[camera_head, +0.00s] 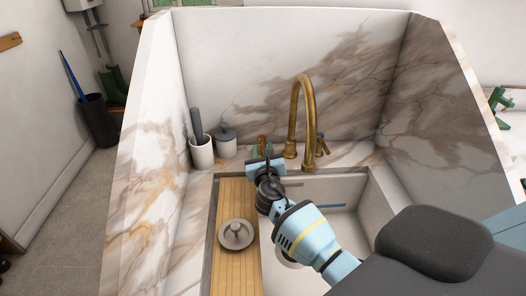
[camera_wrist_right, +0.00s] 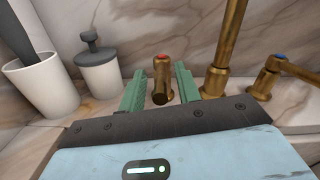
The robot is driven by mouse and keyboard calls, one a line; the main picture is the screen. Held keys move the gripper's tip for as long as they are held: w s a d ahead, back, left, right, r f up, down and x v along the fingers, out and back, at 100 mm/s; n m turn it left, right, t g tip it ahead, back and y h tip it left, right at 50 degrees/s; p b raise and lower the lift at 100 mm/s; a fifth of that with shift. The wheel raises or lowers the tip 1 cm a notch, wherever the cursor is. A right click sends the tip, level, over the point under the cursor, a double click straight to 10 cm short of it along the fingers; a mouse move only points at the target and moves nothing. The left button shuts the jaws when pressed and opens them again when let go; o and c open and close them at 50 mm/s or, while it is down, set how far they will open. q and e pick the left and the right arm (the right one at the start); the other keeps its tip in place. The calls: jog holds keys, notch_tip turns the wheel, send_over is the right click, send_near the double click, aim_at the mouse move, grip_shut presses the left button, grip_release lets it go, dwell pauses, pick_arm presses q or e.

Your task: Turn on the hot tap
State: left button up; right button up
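The hot tap (camera_wrist_right: 162,72) is a brass handle with a red mark on top, standing left of the spout. In the right wrist view my right gripper (camera_wrist_right: 159,88) is open, with one green finger on each side of the handle. Gaps show between the handle and both fingers, so it is not clamped. In the head view the hot tap (camera_head: 262,140) shows just beyond my right gripper (camera_head: 261,153), which partly hides it. The brass spout (camera_head: 308,110) arches over the sink (camera_head: 335,190). No water is seen. My left gripper is not in view.
The cold tap (camera_wrist_right: 268,75), with a blue mark, stands right of the spout. A white cup with a grey-handled brush (camera_head: 202,150) and a lidded pot (camera_head: 225,142) stand to the left.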

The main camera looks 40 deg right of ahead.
grip_shut()
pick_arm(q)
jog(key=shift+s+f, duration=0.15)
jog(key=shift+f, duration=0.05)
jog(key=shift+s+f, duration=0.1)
pick_arm(e)
jog(key=shift+w+a+f+m+g+h, duration=0.1)
jog(key=shift+w+a+m+g+h, duration=0.1)
jog(key=shift+m+g+h, duration=0.15)
jog(key=m+g+h, duration=0.1)
jog(key=w+a+m+g+h+b, duration=0.1)
jog(key=h, duration=0.1)
jog(key=shift+a+b, duration=0.15)
jog(key=shift+b, duration=0.15)
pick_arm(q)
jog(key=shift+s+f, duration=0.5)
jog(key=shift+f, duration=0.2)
pick_arm(e)
jog(key=shift+m, duration=0.25)
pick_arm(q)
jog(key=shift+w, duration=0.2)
